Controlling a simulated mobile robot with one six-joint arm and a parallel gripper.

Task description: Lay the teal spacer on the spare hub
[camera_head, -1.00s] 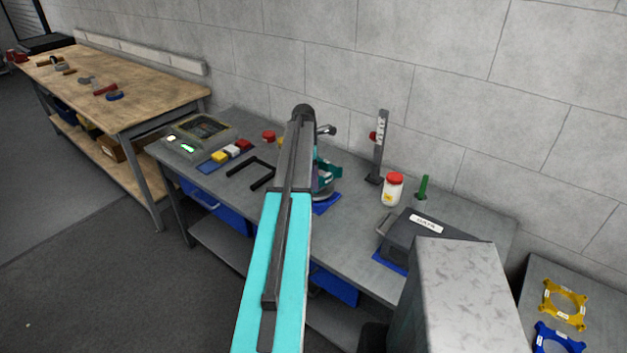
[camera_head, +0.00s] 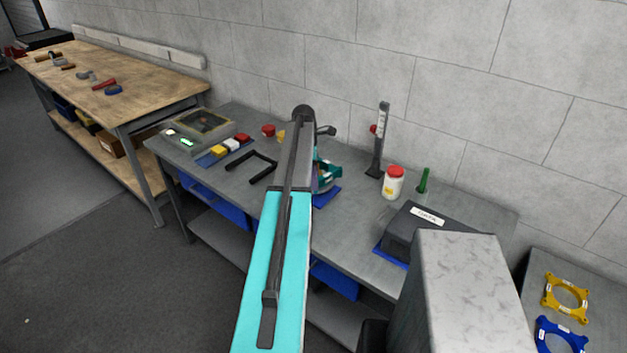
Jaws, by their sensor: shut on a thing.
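The teal spacer (camera_head: 329,172), a flat part with lugs, shows just right of my arm above the grey bench. My arm hides its left side. My gripper (camera_head: 317,164) is mostly hidden behind my arm and is shut on the spacer. Below the spacer is a blue pad (camera_head: 327,197). A small grey part between spacer and pad may be the spare hub, but it is largely covered. I cannot tell whether the spacer touches it.
On the grey bench (camera_head: 345,235), an upright gauge stand (camera_head: 378,140), a red-lidded jar (camera_head: 393,182), a green peg (camera_head: 423,180) and a dark labelled box (camera_head: 425,225) stand to the right. A black U-shaped handle (camera_head: 252,166) lies left. Yellow (camera_head: 566,298) and blue (camera_head: 557,337) spacers lie far right.

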